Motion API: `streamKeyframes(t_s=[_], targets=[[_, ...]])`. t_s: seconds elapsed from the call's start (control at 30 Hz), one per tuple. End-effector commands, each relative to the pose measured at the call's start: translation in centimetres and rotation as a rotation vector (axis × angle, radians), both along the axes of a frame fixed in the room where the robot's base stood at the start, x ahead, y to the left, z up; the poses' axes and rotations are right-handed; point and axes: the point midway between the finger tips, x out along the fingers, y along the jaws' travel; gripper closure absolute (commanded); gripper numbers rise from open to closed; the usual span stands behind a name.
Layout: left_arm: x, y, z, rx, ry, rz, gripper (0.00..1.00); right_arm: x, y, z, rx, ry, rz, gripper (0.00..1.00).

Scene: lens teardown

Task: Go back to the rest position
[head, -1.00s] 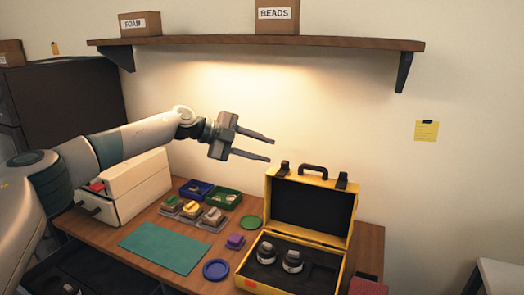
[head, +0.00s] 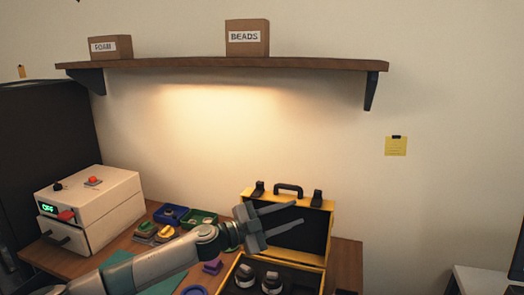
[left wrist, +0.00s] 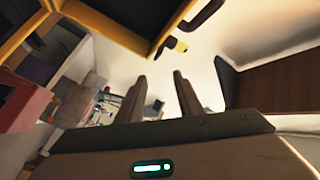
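My left gripper (head: 284,219) is in the head view, in front of the open lid of the yellow case (head: 330,232). Its two fingers are apart and nothing shows between them. In the left wrist view the same gripper (left wrist: 164,78) also shows its fingers apart and empty, with the yellow case (left wrist: 113,20) close by at the top. My left arm crosses the front of the table and hides part of the teal mat (head: 172,285). My right gripper is not in view.
Two dark round parts (head: 271,281) sit in the case. A white box with an OFF display (head: 92,205) stands on the table's left. Blue (head: 170,214) and green (head: 199,217) trays lie behind my arm. A shelf (head: 225,64) with boxes hangs above.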

Motion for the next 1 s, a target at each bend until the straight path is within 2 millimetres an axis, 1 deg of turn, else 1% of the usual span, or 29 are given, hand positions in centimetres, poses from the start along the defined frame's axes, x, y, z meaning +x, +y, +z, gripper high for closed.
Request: streamKeyframes(t_s=[0.03,0.1,0.23,0.37,0.47,0.67,0.77,0.87,0.97,1.0], targets=[[-0.9,-0.5,-1.0,-0.042,0.028,0.026,0.67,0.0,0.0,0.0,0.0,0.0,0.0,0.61],[-1.6,-0.8,-1.9,-0.095,0.059,0.076,0.67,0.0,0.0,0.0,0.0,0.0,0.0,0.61],[-3.0,-0.5,-3.7,-0.178,0.13,0.176,0.67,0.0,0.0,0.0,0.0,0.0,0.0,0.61],[-4.4,0.5,-6.0,-0.243,0.213,0.288,0.67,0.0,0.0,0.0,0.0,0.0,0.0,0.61],[-5.5,1.9,-8.0,-0.28,0.287,0.38,0.67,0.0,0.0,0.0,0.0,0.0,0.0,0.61],[-8.5,5.6,-12.9,-0.317,0.453,0.565,0.67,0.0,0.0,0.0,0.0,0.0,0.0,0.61],[-10.4,7.9,-15.7,-0.318,0.545,0.66,0.67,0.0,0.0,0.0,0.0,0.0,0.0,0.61],[-12.8,10.2,-18.6,-0.307,0.64,0.75,0.67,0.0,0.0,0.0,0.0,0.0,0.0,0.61],[-15.7,12.8,-21.5,-0.286,0.739,0.838,0.67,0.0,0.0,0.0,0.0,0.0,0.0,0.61],[-17.0,13.8,-22.7,-0.273,0.778,0.873,0.67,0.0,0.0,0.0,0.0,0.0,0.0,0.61]])
